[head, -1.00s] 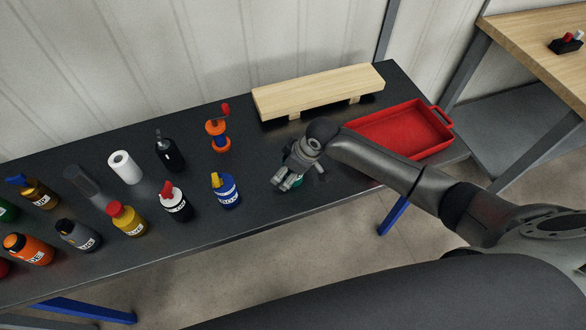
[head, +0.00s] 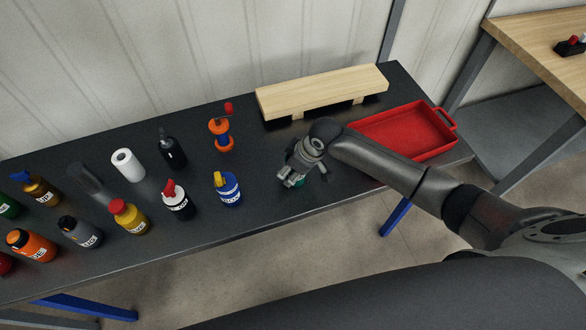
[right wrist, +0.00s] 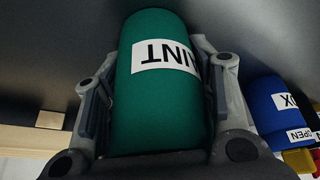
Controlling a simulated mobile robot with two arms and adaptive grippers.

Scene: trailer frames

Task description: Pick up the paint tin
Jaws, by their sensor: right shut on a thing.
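The paint tin (right wrist: 160,105) is a green cylinder with a white label that shows upside down in the right wrist view. It stands between the two fingers of my right gripper (right wrist: 155,95), which is shut on it. Whether the tin touches the table is hidden. My left gripper is not in view.
A blue bottle (head: 227,190) stands left of my right gripper. Several other bottles and a white roll (head: 127,165) stand farther left on the table (head: 260,225). A wooden plank stand (head: 320,92) is behind, and a red tray (head: 410,135) is to the right.

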